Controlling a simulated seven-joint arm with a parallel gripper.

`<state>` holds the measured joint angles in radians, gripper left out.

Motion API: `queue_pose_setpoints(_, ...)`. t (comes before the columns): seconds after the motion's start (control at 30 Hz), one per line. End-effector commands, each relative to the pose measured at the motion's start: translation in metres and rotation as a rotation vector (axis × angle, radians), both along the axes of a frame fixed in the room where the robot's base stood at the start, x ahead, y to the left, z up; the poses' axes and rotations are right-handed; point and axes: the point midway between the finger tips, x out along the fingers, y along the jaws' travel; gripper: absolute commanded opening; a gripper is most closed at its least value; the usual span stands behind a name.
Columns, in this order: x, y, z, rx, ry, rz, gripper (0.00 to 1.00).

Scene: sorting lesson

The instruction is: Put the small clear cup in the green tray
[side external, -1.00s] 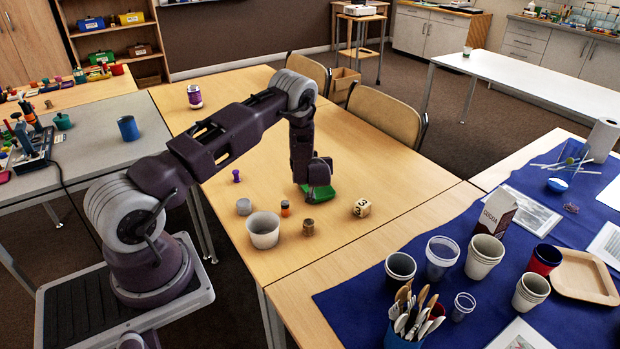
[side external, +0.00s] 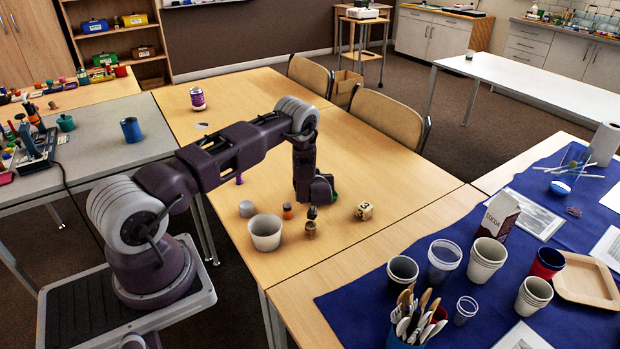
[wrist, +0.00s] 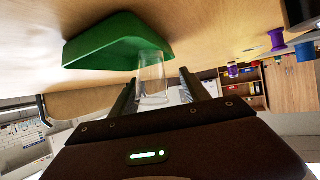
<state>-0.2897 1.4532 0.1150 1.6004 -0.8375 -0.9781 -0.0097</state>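The green tray (wrist: 110,45) lies on the wooden table in the wrist view, which is upside down. In the side view only a sliver of its green (side external: 335,196) shows behind my gripper (side external: 313,208). The small clear cup (wrist: 153,80) is in the wrist view, beside the tray's near edge and overlapping its corner. I cannot tell whether it touches the tray. My gripper's fingers (wrist: 160,90) are spread, one on each side of the cup, with a gap at the right finger. The cup cannot be made out in the side view.
A wooden spool (side external: 311,229) is just below my gripper in the side view. The table's right part is clear.

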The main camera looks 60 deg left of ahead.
Motion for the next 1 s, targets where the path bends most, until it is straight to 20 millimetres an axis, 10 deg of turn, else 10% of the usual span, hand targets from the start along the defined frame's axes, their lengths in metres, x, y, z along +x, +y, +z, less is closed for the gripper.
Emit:
queue_pose_setpoints(0.83, -0.044, -0.096, 0.056, -0.001, 0.001, -0.001, 0.54)
queue_pose_setpoints(1.0, -0.015, -0.128, 0.098, -0.136, -0.036, -0.071, 0.54)
